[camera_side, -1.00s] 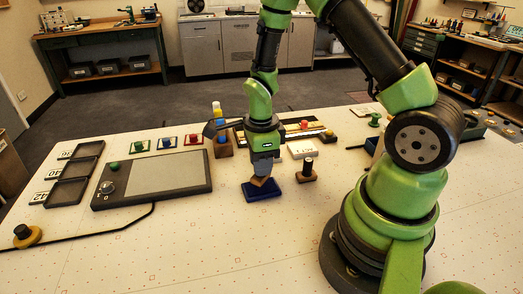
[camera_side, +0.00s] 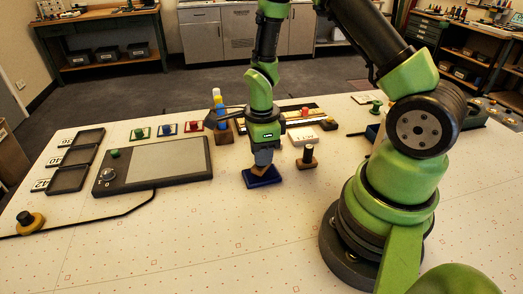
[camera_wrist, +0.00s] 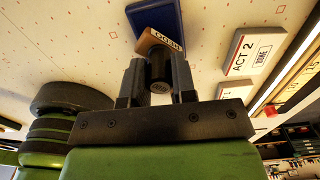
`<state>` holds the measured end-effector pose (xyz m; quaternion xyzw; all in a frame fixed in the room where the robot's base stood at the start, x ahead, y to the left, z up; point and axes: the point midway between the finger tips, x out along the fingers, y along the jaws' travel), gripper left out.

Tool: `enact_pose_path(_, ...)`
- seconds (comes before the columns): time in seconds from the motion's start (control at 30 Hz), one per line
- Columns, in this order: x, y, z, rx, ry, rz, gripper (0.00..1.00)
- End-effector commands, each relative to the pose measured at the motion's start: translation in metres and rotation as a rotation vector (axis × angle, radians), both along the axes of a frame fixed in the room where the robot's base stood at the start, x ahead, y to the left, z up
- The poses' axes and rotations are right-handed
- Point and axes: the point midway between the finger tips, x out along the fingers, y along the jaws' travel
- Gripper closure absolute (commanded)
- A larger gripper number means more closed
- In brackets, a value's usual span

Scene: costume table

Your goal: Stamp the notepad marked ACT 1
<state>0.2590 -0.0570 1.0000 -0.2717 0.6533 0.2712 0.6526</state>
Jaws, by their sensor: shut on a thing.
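My gripper (camera_side: 262,158) points down over the blue ink pad (camera_side: 262,182) and is shut on a stamp with a wooden block (camera_side: 259,170). In the wrist view my gripper (camera_wrist: 157,82) has its fingers on the stamp's black handle, and the stamp's block (camera_wrist: 158,41) bears mirrored-looking letters. The ink pad (camera_wrist: 152,17) lies just beyond it. Whether the stamp touches the pad is unclear. A white notepad (camera_wrist: 247,52) reads ACT 2 and carries a boxed DONE mark; a white pad in the side view (camera_side: 304,137) seems to be it.
A second black-handled stamp (camera_side: 307,157) stands right of the ink pad. A grey tablet (camera_side: 165,163) with a knob, black trays (camera_side: 69,180) and a yellow-based button (camera_side: 30,223) are at left. A bottle holder (camera_side: 221,130) stands behind. The front table is clear.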

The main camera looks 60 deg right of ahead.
Motion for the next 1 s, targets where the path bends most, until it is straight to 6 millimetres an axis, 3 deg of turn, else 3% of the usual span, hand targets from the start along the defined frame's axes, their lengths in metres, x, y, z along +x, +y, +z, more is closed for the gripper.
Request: enact_pose_path(1.0, 0.0003, -0.0001, -0.0094, 0.0, 0.0, 0.0, 0.9)
